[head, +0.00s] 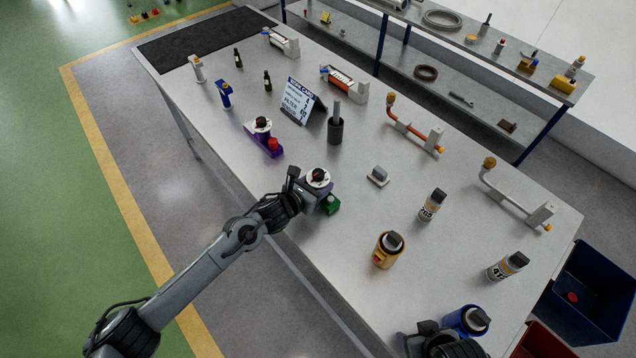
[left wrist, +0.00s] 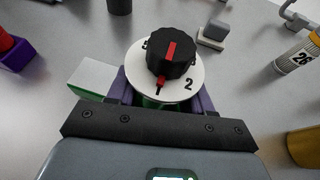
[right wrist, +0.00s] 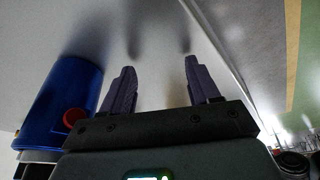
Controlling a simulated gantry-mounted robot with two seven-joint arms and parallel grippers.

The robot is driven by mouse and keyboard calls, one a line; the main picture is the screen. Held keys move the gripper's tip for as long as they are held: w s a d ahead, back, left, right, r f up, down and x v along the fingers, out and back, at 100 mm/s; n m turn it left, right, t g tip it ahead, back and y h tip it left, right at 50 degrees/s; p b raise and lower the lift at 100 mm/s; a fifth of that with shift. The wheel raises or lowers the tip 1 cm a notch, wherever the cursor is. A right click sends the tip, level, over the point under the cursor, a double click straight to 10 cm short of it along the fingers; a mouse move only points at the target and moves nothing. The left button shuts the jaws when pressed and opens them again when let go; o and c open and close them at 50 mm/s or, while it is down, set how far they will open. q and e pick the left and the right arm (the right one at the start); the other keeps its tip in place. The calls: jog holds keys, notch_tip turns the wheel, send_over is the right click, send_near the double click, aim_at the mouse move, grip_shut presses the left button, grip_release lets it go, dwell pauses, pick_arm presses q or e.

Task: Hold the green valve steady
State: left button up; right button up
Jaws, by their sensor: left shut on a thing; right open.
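The green valve (head: 331,205) stands on the table near its front edge. It has a white round dial plate with a black knob (head: 318,175) on top. In the left wrist view the black knob (left wrist: 172,56) has a red stripe, and a "2" shows on the white plate. My left gripper (head: 314,190) is shut on the valve body below the plate; its purple fingers (left wrist: 165,98) lie on both sides. The grip itself is partly hidden by the plate. My right gripper (right wrist: 160,88) is open and empty, low over the table beside a blue canister (right wrist: 62,100).
A purple valve (head: 266,141) with a similar dial stands farther back. A yellow canister (head: 388,249), spray cans (head: 432,205), a small grey block (head: 378,176) and a dark cylinder (head: 335,130) stand around. A blue bin (head: 592,285) is at the right. The middle of the table has free room.

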aim_at(318, 173)
jog(key=shift+d+f, duration=0.1)
jog(key=shift+f, duration=0.15)
dwell(0.3)
